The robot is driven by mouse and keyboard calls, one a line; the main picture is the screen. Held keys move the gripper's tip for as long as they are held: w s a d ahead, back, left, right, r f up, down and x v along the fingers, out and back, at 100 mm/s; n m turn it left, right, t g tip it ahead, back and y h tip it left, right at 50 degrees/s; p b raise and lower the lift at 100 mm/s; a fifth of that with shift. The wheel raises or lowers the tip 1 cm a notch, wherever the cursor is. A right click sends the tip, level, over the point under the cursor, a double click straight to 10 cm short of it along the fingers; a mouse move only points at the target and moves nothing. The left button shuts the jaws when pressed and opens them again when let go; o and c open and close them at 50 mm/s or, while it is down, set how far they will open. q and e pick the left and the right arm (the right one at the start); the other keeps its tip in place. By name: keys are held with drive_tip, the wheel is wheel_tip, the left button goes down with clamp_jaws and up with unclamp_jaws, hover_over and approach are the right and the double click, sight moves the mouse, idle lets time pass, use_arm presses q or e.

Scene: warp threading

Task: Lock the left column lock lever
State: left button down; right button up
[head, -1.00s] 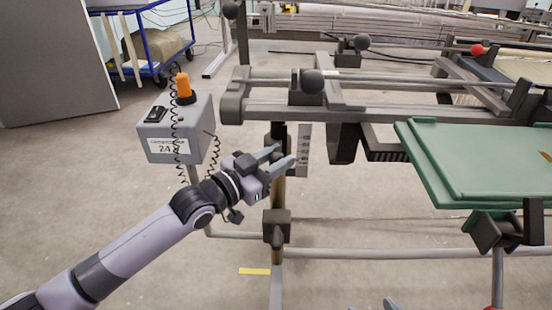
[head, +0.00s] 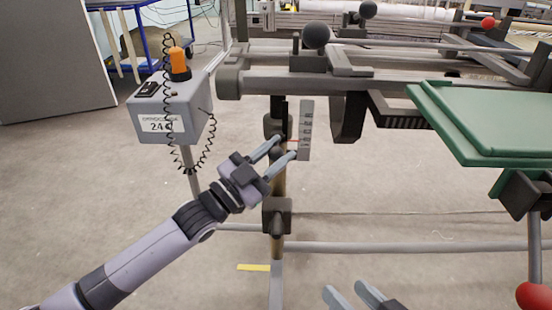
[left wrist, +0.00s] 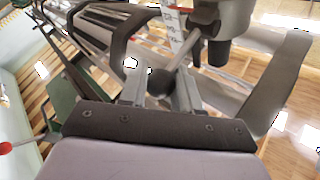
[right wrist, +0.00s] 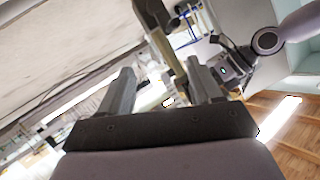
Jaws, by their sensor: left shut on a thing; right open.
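The left column (head: 278,180) stands upright in the head view, with a dark clamp and a white scale strip (head: 306,130) with a red mark. The lock lever's dark ball knob (left wrist: 160,82) lies between my left gripper's fingers (left wrist: 160,86) in the left wrist view, and its rod (left wrist: 184,52) runs up to the clamp. My left gripper (head: 286,147) is closed on this knob at the column, beside the scale. In the head view the fingers partly cover the lever. My right gripper (head: 346,289) is open and empty at the bottom edge, apart from the frame.
A grey control box (head: 165,118) with an orange lamp and coiled cords stands left of the column. A green panel (head: 490,115) is at right, with a red knob (head: 535,296) below it. A lower clamp (head: 277,215) sits on the column.

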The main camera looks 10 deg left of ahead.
use_arm(q)
drive_tip(key=shift+f+m+h+b, duration=0.4)
drive_tip(key=shift+f+m+b, duration=0.2)
drive_tip(key=shift+b, duration=0.05)
drive_tip(key=shift+s+f+m+h+b, duration=0.1)
drive_tip(key=shift+m+h+b, duration=0.3)
drive_tip(key=shift+m+b, duration=0.1)
use_arm(e)
drive_tip(key=shift+s+d+f+n+t+h, duration=0.1)
drive_tip(key=shift+d+n+t+h, duration=0.15)
drive_tip(key=shift+d, duration=0.3)
drive_tip(key=shift+s+d+f+n+t+h, duration=0.1)
drive_tip(key=shift+d+n+t, duration=0.05)
drive_tip(key=shift+d+t, duration=0.3)
drive_tip(key=shift+d, duration=0.1)
use_arm(q)
drive_tip(key=c, duration=0.8)
unclamp_jaws()
use_arm(e)
drive_tip(key=shift+r, duration=0.1)
